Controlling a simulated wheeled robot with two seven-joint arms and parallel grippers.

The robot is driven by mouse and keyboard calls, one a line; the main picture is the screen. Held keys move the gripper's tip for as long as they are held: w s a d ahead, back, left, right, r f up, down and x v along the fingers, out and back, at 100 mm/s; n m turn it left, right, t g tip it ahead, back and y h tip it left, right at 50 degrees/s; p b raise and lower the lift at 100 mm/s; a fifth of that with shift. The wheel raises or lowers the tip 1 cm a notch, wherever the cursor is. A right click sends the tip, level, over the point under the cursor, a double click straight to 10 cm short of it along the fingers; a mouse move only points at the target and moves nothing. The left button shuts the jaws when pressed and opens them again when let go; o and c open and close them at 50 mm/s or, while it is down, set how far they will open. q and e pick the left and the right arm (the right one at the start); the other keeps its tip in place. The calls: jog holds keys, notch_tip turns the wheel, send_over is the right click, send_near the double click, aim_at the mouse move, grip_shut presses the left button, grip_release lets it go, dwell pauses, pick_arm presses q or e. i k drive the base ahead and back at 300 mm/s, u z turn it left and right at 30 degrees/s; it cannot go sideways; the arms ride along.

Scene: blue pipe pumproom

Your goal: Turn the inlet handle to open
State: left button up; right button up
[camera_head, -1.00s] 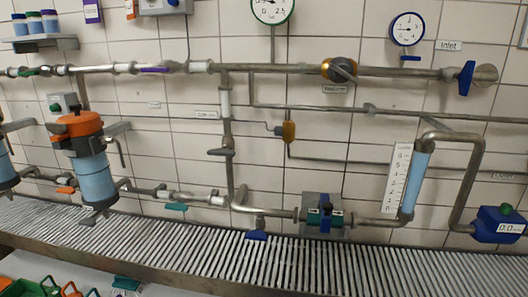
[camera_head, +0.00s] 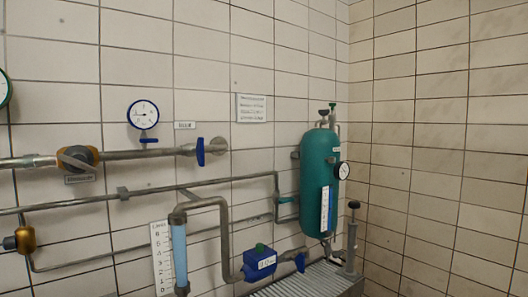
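The inlet handle (camera_head: 200,152) is a blue lever on the upper pipe, just left of the round flange where that pipe meets the wall. It stands upright, across the pipe. A small label (camera_head: 185,125), too blurred to read now, is on the wall above it to the left. Neither of my grippers shows in the head view, so nothing is seen touching the handle.
A blue-rimmed gauge (camera_head: 143,114) sits left of the handle above the pipe (camera_head: 130,155). A green tank (camera_head: 318,180) stands right, near the corner. Below are a sight tube (camera_head: 180,255), a blue meter box (camera_head: 260,262) and a ribbed grating (camera_head: 305,284).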

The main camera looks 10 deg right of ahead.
aim_at(200, 146)
jog(key=k, duration=0.4)
jog(key=z, duration=1.55)
jog(key=i, duration=1.15)
jog(key=u, duration=0.5)
jog(key=i, duration=0.8)
jog(key=u, duration=0.9)
